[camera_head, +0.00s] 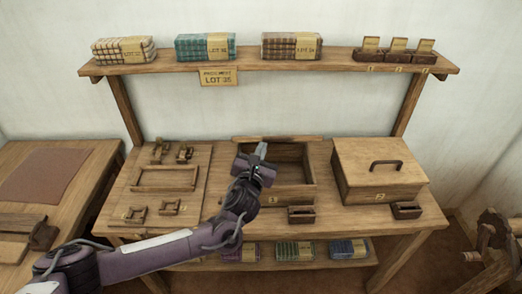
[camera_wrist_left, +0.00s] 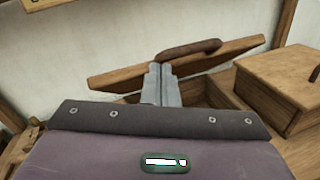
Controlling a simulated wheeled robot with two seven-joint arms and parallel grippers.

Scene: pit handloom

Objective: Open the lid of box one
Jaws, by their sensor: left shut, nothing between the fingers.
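Box one (camera_head: 311,190) is a wooden box with a "1" label on its front, on the middle of the bench. Its top is open and its dark inside shows. Its lid (camera_head: 300,138) stands up at the back edge, seen almost edge-on. In the left wrist view the lid (camera_wrist_left: 115,80) is a tilted board with a brown handle (camera_wrist_left: 190,47). My left gripper (camera_head: 262,150) is shut and empty over the left part of the box, its fingertips (camera_wrist_left: 158,70) in front of the lid. I cannot tell whether they touch it. My right gripper is out of view.
A closed box (camera_head: 360,185) labelled "2" stands to the right. A board with wooden fittings (camera_head: 165,178) lies to the left. Two small brown holders (camera_head: 301,214) sit along the front. A shelf (camera_head: 250,64) with cloth stacks runs above the bench.

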